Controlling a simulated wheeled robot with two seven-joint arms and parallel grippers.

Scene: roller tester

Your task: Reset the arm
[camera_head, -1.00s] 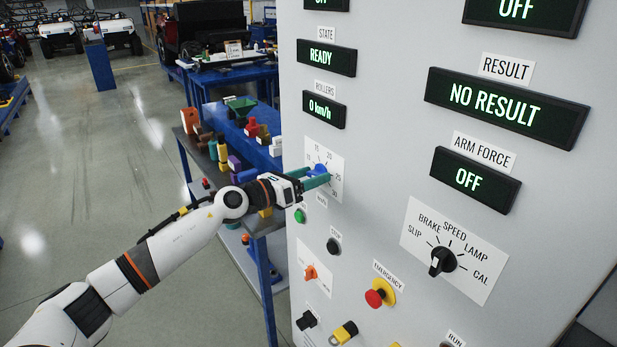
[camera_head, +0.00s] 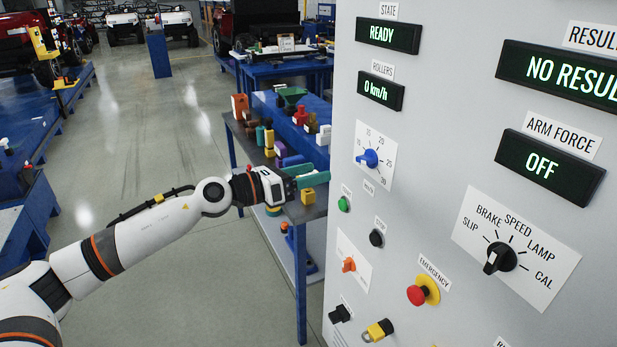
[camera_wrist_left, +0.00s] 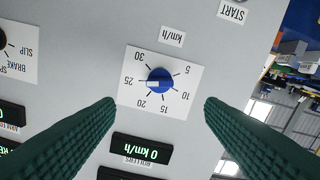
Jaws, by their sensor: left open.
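My left gripper (camera_head: 312,174) is open and empty, with green fingers, to the left of the control panel (camera_head: 440,150) in the head view. The blue speed knob (camera_head: 367,158) stands free on its white dial plate, apart from the fingers. In the left wrist view the blue knob (camera_wrist_left: 160,81) lies between and beyond the two open green fingers, its white mark towards about 25. The displays read READY (camera_head: 388,34), 0 km/h (camera_head: 380,91) and arm force OFF (camera_head: 549,162). My right gripper is not in view.
The panel also carries a green button (camera_head: 343,204), a black button (camera_head: 376,238), an orange switch (camera_head: 348,265), a red emergency button (camera_head: 418,295) and a black mode selector (camera_head: 500,258). Behind my arm stands a blue workbench (camera_head: 262,105) with several coloured parts. Open floor lies left.

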